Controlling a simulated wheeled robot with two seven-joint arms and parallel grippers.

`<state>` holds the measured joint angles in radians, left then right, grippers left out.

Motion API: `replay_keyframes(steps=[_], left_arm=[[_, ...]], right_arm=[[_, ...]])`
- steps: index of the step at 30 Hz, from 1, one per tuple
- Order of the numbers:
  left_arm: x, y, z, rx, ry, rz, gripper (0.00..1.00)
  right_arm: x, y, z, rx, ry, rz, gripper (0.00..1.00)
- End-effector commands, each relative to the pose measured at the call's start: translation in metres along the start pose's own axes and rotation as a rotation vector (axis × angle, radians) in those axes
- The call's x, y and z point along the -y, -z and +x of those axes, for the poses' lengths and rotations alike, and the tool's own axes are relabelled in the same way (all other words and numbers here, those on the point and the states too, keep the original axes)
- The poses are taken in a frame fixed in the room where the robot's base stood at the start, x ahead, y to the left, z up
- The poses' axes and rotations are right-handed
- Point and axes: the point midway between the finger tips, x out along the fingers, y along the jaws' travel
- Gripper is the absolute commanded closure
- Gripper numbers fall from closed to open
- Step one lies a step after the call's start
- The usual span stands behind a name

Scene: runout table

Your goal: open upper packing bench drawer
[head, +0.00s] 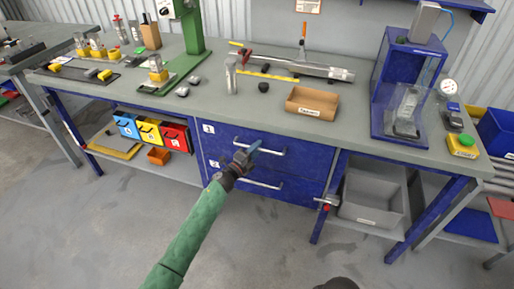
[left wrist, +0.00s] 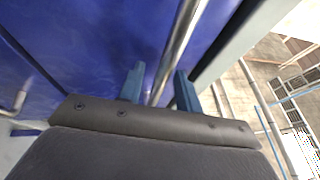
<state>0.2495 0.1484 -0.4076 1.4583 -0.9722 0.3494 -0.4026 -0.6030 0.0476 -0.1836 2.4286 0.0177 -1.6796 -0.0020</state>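The packing bench (head: 225,110) has two blue drawers under its top, and both look closed. The upper drawer (head: 225,133), labelled 1, has a silver bar handle (head: 275,151). The lower drawer (head: 295,190), labelled 2, has a similar handle (head: 265,184). My left gripper (head: 254,146) is at the upper drawer's front, over the left part of its handle. In the left wrist view its two blue fingers (left wrist: 160,88) are apart, with a bar handle (left wrist: 180,40) running between them and a gap visible. Whether they touch the bar is unclear. My right gripper is not identifiable.
A brown tray (head: 312,103) and a blue press-like frame (head: 405,85) stand on the bench top. Coloured bins (head: 150,132) are left of the drawers. A grey crate (head: 372,196) is on the lower shelf at right. The floor in front is clear.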

Motion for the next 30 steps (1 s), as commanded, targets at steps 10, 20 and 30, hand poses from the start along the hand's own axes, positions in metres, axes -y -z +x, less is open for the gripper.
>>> replay_keyframes(steps=[10, 20, 30], left_arm=[[0.0, 0.0, 0.004, 0.0, 0.0, 0.0, 0.66], [0.0, 0.0, 0.004, 0.0, 0.0, 0.0, 1.0], [0.003, 0.007, -0.016, 0.0, -0.003, 0.0, 1.0]], right_arm=[[0.0, 0.0, 0.003, 0.004, 0.0, 0.001, 0.38], [0.0, 0.0, 0.002, 0.002, -0.001, 0.001, 0.38], [-0.001, 0.004, 0.006, -0.009, -0.003, 0.001, 0.38]])
